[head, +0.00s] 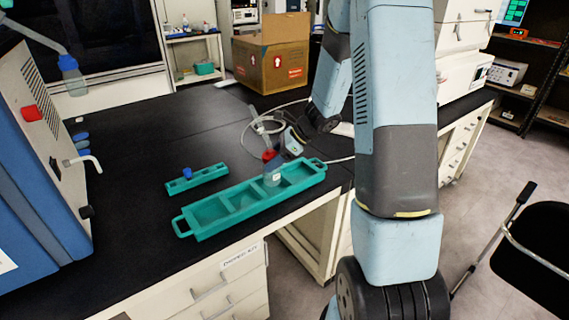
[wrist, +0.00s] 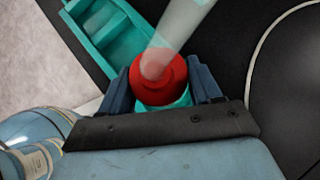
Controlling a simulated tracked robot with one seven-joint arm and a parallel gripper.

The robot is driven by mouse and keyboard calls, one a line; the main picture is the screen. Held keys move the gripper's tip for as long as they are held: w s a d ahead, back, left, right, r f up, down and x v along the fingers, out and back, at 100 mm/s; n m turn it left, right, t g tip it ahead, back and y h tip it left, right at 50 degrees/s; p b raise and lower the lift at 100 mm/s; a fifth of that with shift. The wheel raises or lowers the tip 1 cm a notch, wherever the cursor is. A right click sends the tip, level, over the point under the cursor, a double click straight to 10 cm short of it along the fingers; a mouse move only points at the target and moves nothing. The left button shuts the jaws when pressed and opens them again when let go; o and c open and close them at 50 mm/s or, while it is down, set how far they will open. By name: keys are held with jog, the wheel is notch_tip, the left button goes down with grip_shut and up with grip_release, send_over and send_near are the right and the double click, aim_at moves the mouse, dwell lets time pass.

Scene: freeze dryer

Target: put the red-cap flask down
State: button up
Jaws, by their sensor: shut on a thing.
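The red-cap flask (head: 272,177) is upright at the right part of the long green rack (head: 196,236) on the black bench. In the head view its clear body shows over a compartment there; I cannot tell whether it touches the bottom. My gripper (head: 279,150) is above the rack, shut on the red cap (head: 268,156). In the wrist view the red cap (wrist: 157,78) sits between the two fingers of my gripper (wrist: 158,92), with a clear tube (wrist: 178,35) rising from it. The green rack (wrist: 98,30) shows below.
A small green rack (head: 212,176) with a blue-capped piece (head: 187,173) stands behind the long one. The blue freeze dryer (head: 38,180) is at the left. A cardboard box (head: 272,60) and a pale cable (head: 246,130) lie toward the back.

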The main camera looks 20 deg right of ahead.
jog(key=shift+f, duration=1.2)
jog(key=shift+f, duration=0.1)
jog(key=o, duration=1.2)
jog(key=shift+o, duration=0.2)
